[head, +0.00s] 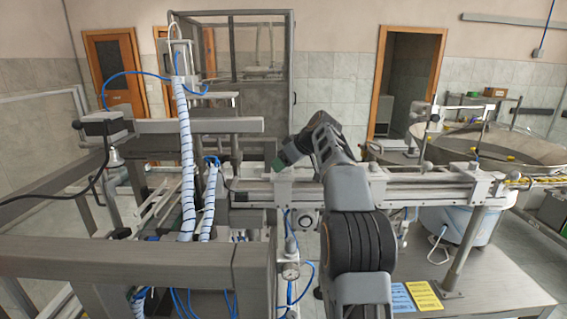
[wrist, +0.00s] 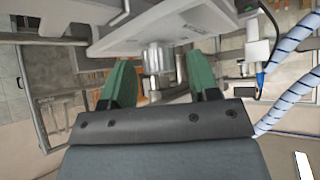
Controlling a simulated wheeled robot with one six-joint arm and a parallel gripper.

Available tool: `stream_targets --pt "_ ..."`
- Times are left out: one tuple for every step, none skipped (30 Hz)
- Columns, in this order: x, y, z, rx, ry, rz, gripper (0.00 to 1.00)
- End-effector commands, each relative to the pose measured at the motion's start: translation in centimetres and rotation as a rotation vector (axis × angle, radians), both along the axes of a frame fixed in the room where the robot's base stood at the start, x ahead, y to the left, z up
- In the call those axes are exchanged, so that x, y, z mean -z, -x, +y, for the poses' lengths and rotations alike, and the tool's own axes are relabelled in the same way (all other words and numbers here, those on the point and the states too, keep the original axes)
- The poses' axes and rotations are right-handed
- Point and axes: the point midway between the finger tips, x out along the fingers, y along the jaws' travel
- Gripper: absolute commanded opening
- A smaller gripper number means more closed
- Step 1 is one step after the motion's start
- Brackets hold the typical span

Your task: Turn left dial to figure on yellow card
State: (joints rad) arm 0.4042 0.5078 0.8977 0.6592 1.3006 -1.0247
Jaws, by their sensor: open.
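My gripper (wrist: 160,62) is open, with its two green fingers spread. A short silver cylinder, a knob or post (wrist: 155,57), shows between the fingertips in the wrist view, under a pale grey plate (wrist: 165,28); a gap shows on each side of it. In the head view a green finger of my gripper (head: 287,157) shows left of my wrist, above the rail. I cannot tell for sure which part is the left dial. The yellow card (head: 423,296) lies flat on the table at lower right, beside a blue card (head: 402,299). Their figures are too small to read.
A grey rail (head: 400,190) runs across behind my arm. White spiral-wrapped hoses (head: 186,170) rise at left, and show at right in the wrist view. A large metal bowl (head: 480,145) stands at right.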

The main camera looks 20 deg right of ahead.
Motion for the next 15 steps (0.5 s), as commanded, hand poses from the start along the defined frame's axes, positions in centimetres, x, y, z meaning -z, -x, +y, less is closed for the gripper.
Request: stream_targets --pt "0.10 -0.08 0.08 -0.001 -0.001 0.000 0.55" --pt "0.13 -0.11 0.10 0.000 0.000 0.000 0.55" --pt "0.17 -0.14 0.12 0.000 0.000 0.000 0.55" --pt "0.18 -0.15 0.13 0.000 0.000 0.000 0.55" --pt "0.19 -0.16 0.13 0.000 0.000 0.000 0.55" --pt "0.19 -0.17 0.12 0.000 0.000 0.000 0.55" --pt "0.18 -0.16 0.12 0.000 0.000 0.000 0.55" --pt "0.18 -0.16 0.12 0.000 0.000 0.000 0.55" --pt "0.19 -0.15 0.11 0.000 0.000 0.000 0.55" --pt "0.18 -0.15 0.11 0.000 0.000 0.000 0.55" --pt "0.18 -0.15 0.11 0.000 0.000 0.000 0.52" --pt "0.17 -0.15 0.11 0.000 0.000 0.000 0.48" --pt "0.17 -0.15 0.11 0.000 0.000 0.000 0.46" --pt "0.17 -0.15 0.11 0.000 0.000 0.000 0.43" --pt "0.16 -0.14 0.11 0.000 0.000 0.000 0.39"
